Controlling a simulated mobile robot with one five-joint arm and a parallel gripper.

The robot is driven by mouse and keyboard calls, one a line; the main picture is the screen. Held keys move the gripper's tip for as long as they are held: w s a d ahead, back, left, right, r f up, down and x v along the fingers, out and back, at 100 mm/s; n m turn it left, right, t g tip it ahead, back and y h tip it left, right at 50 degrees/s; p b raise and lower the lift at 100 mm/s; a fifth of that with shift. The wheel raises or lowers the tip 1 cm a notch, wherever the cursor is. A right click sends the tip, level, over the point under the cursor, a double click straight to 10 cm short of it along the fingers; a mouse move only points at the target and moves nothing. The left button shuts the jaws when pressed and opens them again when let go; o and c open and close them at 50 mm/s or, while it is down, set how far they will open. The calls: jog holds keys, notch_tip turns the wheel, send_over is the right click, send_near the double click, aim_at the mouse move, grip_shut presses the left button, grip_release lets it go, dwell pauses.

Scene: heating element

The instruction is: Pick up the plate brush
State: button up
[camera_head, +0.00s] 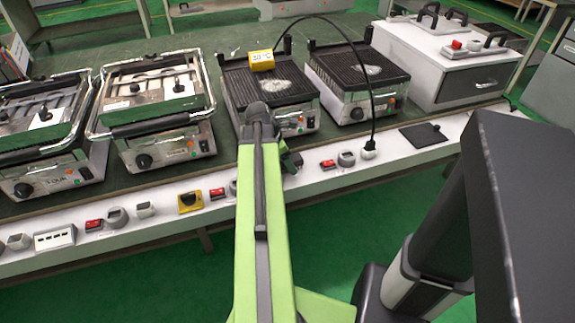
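No plate brush can be made out for certain. A flat black piece (423,135) with a small knob lies on the white front strip at the right; I cannot tell whether it is part of a brush. My green arm reaches from the bottom centre up to the bench edge. My gripper (288,161) is near the front of the middle grill, mostly hidden behind the arm's dark end joint. Its fingers and anything between them cannot be made out.
Two grills with raised frames (158,108) stand at the left. Two open ribbed hot plates (362,86) bear pale patches. A yellow 20 °C display (262,60) has a black cable looping to a socket (368,151). A lidded metal unit (455,62) stands right. Switches line the front strip.

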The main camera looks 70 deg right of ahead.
jog(key=shift+f, duration=0.1)
grip_shut()
dwell(0.6)
